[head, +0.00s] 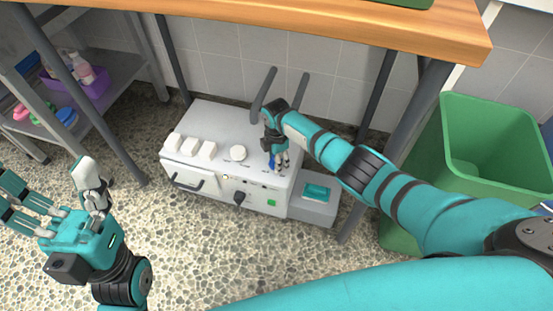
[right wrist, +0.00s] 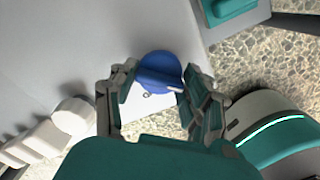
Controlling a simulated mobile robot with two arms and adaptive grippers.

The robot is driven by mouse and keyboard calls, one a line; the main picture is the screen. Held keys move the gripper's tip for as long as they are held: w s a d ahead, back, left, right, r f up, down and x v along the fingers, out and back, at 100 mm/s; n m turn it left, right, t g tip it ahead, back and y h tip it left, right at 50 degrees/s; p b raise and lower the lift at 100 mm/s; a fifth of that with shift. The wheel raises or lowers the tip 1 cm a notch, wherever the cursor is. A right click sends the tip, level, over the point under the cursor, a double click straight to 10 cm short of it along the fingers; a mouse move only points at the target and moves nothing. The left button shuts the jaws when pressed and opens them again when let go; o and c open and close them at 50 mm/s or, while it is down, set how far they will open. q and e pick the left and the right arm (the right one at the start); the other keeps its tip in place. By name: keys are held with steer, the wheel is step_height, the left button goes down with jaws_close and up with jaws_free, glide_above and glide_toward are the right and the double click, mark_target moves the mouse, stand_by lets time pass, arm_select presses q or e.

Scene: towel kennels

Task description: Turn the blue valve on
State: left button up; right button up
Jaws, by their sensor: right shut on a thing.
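The blue valve (right wrist: 158,70) is a round blue knob with a raised bar, on top of a white machine (head: 222,122) under the table. Only a little of the valve (head: 272,163) shows in the head view, behind my fingers. My right gripper (head: 277,160) reaches down to it from the right. In the right wrist view my right gripper's fingers (right wrist: 155,88) are on both sides of the valve and shut on it. My left gripper (head: 50,190) is at the lower left, open and empty, well away from the machine.
A wooden table (head: 330,25) spans above the machine, with dark legs around it. A green bin (head: 490,180) stands at the right. A metal shelf (head: 110,80) with a purple basket (head: 92,88) is at the left. White buttons and a round white knob (head: 238,153) sit on the machine.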

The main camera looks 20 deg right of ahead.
steer(key=o, duration=1.2)
steer(key=shift+r, duration=0.1)
step_height(320, 180, up, 12)
steer(key=shift+f, duration=0.1)
